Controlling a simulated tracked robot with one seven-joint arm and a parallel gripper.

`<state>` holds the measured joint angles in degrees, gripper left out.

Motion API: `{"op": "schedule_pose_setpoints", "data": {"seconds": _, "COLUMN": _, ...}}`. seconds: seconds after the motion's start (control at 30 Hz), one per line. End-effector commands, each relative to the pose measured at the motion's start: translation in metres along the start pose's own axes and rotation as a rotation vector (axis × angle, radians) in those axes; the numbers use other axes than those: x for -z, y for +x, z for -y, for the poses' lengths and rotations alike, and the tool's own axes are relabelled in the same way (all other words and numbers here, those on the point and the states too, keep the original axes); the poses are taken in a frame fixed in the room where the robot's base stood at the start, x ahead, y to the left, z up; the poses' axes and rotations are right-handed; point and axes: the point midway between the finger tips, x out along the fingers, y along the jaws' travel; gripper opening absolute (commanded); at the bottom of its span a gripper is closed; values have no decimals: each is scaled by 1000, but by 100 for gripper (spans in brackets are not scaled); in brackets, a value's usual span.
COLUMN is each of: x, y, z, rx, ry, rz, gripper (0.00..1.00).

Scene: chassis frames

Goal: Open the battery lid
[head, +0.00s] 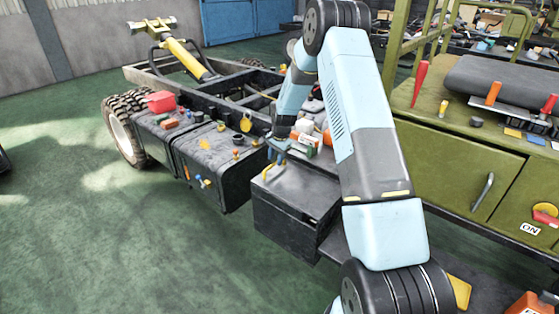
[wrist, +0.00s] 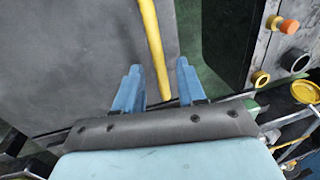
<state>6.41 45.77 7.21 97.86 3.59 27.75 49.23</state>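The battery box (head: 283,230) is a dark grey box on the chassis side in the head view, with a flat grey lid (head: 307,187) that looks shut. The lid also fills the left of the wrist view (wrist: 60,60). A yellow handle (head: 267,172) stands at the lid's left edge, and the wrist view shows it as a yellow bar (wrist: 152,45). My gripper (head: 275,158) is just above the handle. In the wrist view its two blue fingers (wrist: 158,82) are apart, with the bar's end showing between them. I cannot tell whether they touch it.
A dark tank (head: 215,160) with caps and knobs stands left of the box. A green cabinet (head: 455,170) with tools on top is at the right. The chassis frame (head: 250,85) lies behind. Green floor (head: 130,240) is clear at the front left.

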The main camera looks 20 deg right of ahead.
Motion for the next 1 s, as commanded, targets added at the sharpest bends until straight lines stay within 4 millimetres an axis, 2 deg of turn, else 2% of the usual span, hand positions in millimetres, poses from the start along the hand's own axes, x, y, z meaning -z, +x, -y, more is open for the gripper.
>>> {"op": "schedule_pose_setpoints", "data": {"seconds": 0.2, "x": 0, "y": 15, "z": 0, "rx": 1, "ry": 0, "rz": 0, "gripper": 40}}
{"op": "schedule_pose_setpoints", "data": {"seconds": 0.5, "x": 0, "y": 16, "z": 0, "rx": 1, "ry": 0, "rz": -1, "gripper": 40}}
{"op": "schedule_pose_setpoints", "data": {"seconds": 0.9, "x": 0, "y": 16, "z": 0, "rx": 1, "ry": 1, "rz": -1, "gripper": 2}}
{"op": "schedule_pose_setpoints", "data": {"seconds": 1.0, "x": 0, "y": 16, "z": 0, "rx": 2, "ry": 1, "rz": -1, "gripper": 0}}
